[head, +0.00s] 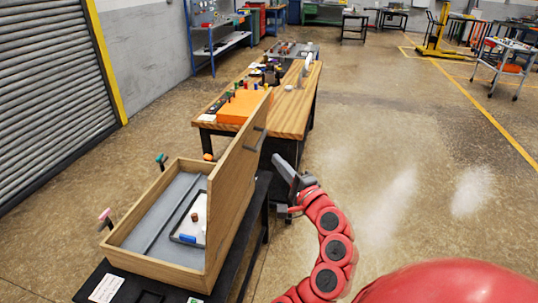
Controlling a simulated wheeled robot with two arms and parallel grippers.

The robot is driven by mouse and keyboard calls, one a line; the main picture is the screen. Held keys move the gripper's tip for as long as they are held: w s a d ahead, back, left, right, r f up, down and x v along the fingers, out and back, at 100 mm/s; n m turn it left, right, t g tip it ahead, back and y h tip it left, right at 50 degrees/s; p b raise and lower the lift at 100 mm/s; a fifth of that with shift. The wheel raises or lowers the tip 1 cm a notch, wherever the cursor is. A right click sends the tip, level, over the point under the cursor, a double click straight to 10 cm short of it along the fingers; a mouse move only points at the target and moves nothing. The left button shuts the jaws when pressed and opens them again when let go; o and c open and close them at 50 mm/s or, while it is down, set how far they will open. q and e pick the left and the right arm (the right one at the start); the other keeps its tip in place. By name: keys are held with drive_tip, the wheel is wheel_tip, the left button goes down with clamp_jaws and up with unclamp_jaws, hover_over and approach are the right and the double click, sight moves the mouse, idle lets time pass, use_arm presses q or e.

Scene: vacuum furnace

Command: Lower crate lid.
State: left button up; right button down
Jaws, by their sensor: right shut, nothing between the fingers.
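The wooden crate (152,265) stands on a dark table at the lower left, with a grey lining inside. Its lid (236,186) is up, standing steeply along the crate's right side, with dark handles on its outer face. In the crate lies a dark-rimmed tray (176,236) holding a blue item and a small brown-and-white item. My right gripper (279,160) is to the right of the lid, close to its outer face. It is shut and empty; I cannot tell whether it touches the lid. My left gripper is not in view.
A wooden workbench (290,105) with an orange box (243,106) and several tools stands behind the crate. The dark table (92,290) under the crate carries a white label. Open floor lies to the right. A roller shutter is at the left.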

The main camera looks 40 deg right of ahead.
drive_tip(key=p, duration=0.3)
approach(243, 133)
drive_tip(key=w+d, duration=0.2)
drive_tip(key=d, duration=0.1)
drive_tip(key=w, duration=0.1)
drive_tip(key=w+a+p, duration=0.1)
drive_tip(key=w, duration=0.1)
drive_tip(key=shift+w+a+r, duration=0.15)
drive_tip(key=shift+a+r, duration=0.2)
drive_tip(key=shift+w+a+p, duration=0.3)
drive_tip(key=shift+f, duration=0.1)
drive_tip(key=shift+w, duration=0.1)
